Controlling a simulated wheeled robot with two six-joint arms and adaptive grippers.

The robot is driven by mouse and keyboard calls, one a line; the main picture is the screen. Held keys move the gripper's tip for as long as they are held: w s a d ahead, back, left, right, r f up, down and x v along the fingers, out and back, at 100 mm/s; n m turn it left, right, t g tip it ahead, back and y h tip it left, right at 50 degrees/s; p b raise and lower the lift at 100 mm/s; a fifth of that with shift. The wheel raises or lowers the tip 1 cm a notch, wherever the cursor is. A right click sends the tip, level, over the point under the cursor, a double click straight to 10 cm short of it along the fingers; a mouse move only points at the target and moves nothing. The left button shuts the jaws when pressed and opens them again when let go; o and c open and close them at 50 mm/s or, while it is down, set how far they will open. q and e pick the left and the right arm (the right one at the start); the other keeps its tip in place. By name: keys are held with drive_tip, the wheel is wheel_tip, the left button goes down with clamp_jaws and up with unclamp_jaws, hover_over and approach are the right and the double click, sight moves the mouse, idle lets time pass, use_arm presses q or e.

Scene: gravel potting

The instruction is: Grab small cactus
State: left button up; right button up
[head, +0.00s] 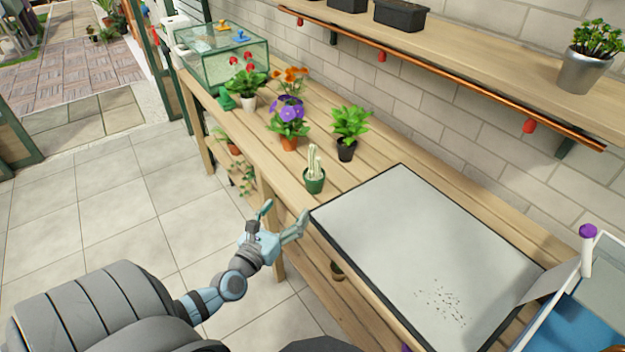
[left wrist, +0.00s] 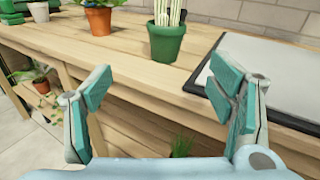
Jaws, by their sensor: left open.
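The small cactus (head: 315,158) stands upright in a green pot (head: 315,182) near the front edge of the bench, left of the grey mat. In the left wrist view the green pot (left wrist: 166,44) is ahead of the fingers and slightly above the gap between them; the top of the cactus (left wrist: 168,10) is cut off. My left gripper (head: 282,214) is open and empty, in front of the bench edge, apart from the pot. In the left wrist view its two fingers (left wrist: 158,100) are spread wide. My right gripper is not in view.
A grey mat (head: 400,225) with dark specks lies right of the cactus. Potted plants stand behind it: a leafy one in a black pot (head: 346,150) and purple flowers (head: 290,112). A glass terrarium (head: 205,62) is farther back. The bench's front edge (left wrist: 120,75) lies before my gripper.

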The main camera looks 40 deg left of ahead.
sight(312, 177)
use_arm(q)
drive_tip(key=shift+m+t, duration=0.3)
drive_tip(key=shift+m, duration=0.2)
drive_tip(key=w, duration=0.4)
drive_tip(key=w+a+r+b, duration=0.1)
drive_tip(key=w, duration=0.4)
drive_tip(key=w+a+b, duration=0.1)
drive_tip(key=w, duration=0.4)
drive_tip(key=shift+w+r, duration=0.25)
drive_tip(key=shift+r, duration=0.1)
drive_tip(key=shift+s+r, duration=0.1)
drive_tip(key=c, duration=1.4)
